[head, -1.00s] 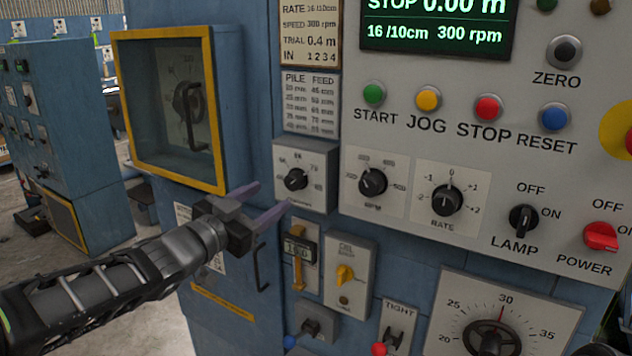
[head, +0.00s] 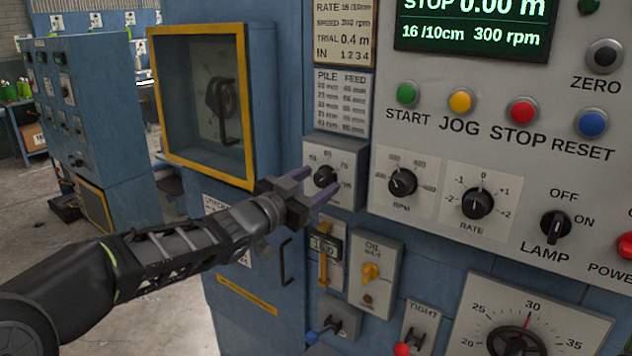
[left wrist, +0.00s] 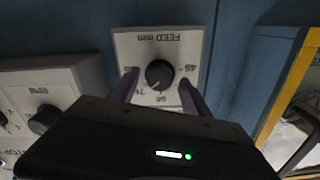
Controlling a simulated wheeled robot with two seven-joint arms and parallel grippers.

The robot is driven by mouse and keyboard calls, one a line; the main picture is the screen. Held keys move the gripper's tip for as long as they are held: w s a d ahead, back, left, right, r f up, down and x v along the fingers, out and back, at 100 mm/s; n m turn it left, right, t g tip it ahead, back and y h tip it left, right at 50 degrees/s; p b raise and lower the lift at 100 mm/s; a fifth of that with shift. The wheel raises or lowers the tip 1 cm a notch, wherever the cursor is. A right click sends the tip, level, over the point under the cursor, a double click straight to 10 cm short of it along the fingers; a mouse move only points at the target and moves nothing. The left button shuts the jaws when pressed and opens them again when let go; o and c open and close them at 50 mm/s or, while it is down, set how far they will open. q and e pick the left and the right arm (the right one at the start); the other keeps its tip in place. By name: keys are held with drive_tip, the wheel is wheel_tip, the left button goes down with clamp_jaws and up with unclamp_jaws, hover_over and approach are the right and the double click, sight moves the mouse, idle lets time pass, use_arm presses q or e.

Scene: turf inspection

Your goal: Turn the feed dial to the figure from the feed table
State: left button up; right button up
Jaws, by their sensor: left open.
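The feed dial is a black knob (head: 325,177) on a light square plate (head: 350,152) on the blue machine front. In the left wrist view the same knob (left wrist: 159,74) shows upside down on its plate marked FEED mm (left wrist: 186,47). The feed table (head: 341,102) is a printed card above it with pile and feed columns; its figures are small and blurred. My left gripper (head: 324,189) is open and empty. Its fingers point at the dial plate, one to each side of the knob in the wrist view, apparently short of it. My right gripper is out of view.
RPM (head: 402,182) and RATE (head: 477,203) knobs sit right of the dial. A yellow-framed window box (head: 246,110) juts out at left. Push buttons line the panel above.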

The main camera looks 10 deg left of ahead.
use_arm(q)
drive_tip(key=shift+c, duration=0.5)
clamp_jaws()
